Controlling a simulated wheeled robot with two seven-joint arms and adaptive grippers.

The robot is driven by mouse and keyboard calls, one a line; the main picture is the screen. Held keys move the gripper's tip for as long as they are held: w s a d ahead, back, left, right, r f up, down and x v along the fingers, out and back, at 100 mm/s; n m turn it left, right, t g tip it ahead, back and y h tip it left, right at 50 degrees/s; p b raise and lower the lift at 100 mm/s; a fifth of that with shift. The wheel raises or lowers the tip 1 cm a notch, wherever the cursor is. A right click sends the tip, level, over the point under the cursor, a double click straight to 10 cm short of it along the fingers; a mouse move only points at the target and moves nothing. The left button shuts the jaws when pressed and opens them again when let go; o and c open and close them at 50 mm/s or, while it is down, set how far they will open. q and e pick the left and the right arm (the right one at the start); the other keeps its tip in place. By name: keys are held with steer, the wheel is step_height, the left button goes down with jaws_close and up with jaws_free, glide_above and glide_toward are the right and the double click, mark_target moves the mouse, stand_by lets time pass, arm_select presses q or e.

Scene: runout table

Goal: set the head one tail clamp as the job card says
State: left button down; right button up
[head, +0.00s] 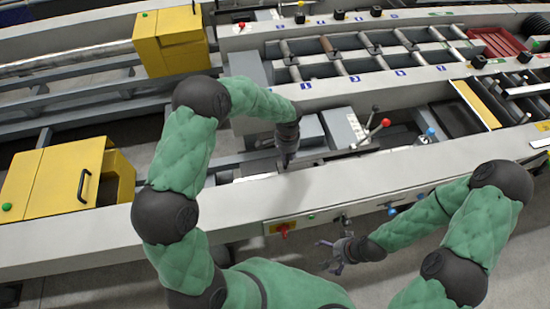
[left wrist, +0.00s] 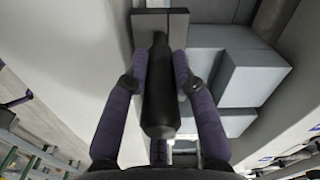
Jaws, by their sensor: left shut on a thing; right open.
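My left gripper (head: 286,158) reaches over the near rail of the runout table, beside a grey machine block (head: 345,128). In the left wrist view its purple fingers (left wrist: 162,80) are shut on a black, round-ended handle (left wrist: 158,95), which lies in front of a grey plate (left wrist: 150,20). Whether this handle belongs to the head one tail clamp I cannot tell. The handle is hidden behind the gripper in the head view. My right gripper (head: 336,254) is open and empty, in front of the near rail. No readable job card shows.
A red-knobbed lever (head: 385,122) and a blue-knobbed one (head: 430,131) stand right of the left gripper. A red rotary switch (head: 284,231) is on the near rail's front. Yellow cabinets (head: 55,180) stand at left. A red tray (head: 497,42) lies at the far right.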

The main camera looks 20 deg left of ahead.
arm_select(q)
steer(key=shift+d, duration=0.1)
steer(key=c, duration=1)
jaws_free()
step_height(320, 180, up, 12)
